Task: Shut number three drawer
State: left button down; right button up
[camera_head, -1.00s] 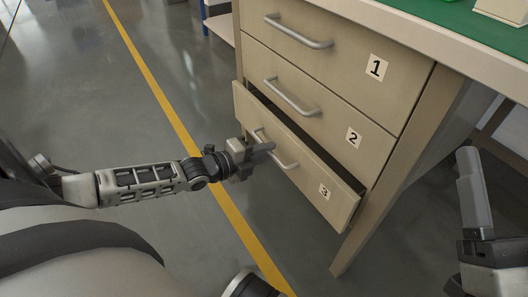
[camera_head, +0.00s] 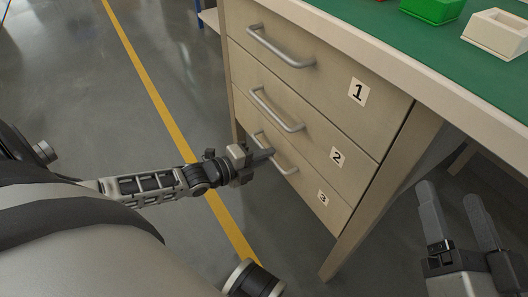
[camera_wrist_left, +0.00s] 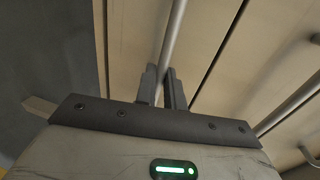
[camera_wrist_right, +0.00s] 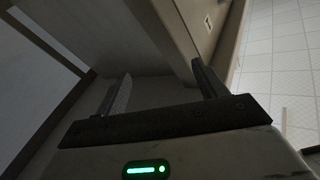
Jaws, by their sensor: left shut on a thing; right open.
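The number three drawer (camera_head: 318,204) is the lowest of the three in the beige bench. Its front looks level with the drawer above it, with no open gap showing. My left gripper (camera_head: 262,157) is at its bar handle (camera_head: 284,164). In the left wrist view the fingers (camera_wrist_left: 162,84) are shut on the handle (camera_wrist_left: 174,40), one on each side of the bar. My right gripper (camera_head: 458,210) is open and empty, to the right of the bench leg. The right wrist view shows its fingers (camera_wrist_right: 162,88) wide apart with nothing between them.
Drawer one (camera_head: 310,75) and drawer two (camera_head: 300,125) above are closed, with bar handles sticking out. The green bench top (camera_head: 400,45) holds a green bin (camera_head: 432,8) and a cream bin (camera_head: 497,33). Grey floor with a yellow line (camera_head: 150,85) is clear at left.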

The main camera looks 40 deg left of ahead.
pick_arm(q)
jog(key=c, duration=1.5)
grip_release()
jog(key=shift+w+d, duration=0.1)
jog(key=shift+w, duration=0.05)
pick_arm(e)
jog(key=shift+d, duration=0.1)
pick_arm(q)
jog(key=p+v, duration=0.6)
jog(key=v, duration=1)
jog(key=shift+p, duration=0.35)
pick_arm(e)
jog(key=shift+s+d+f+g+h, duration=0.1)
jog(key=shift+s+f+g+h, duration=0.2)
jog(key=shift+f+g+h, duration=0.25)
jog(key=shift+s+d+f+g+h, duration=0.1)
jog(key=shift+s+f+g+h, duration=0.15)
jog(key=shift+f+g, duration=0.35)
jog(key=shift+s+d+f+g+h, duration=0.1)
jog(key=shift+s+f+g+h, duration=0.25)
jog(key=shift+f, duration=0.45)
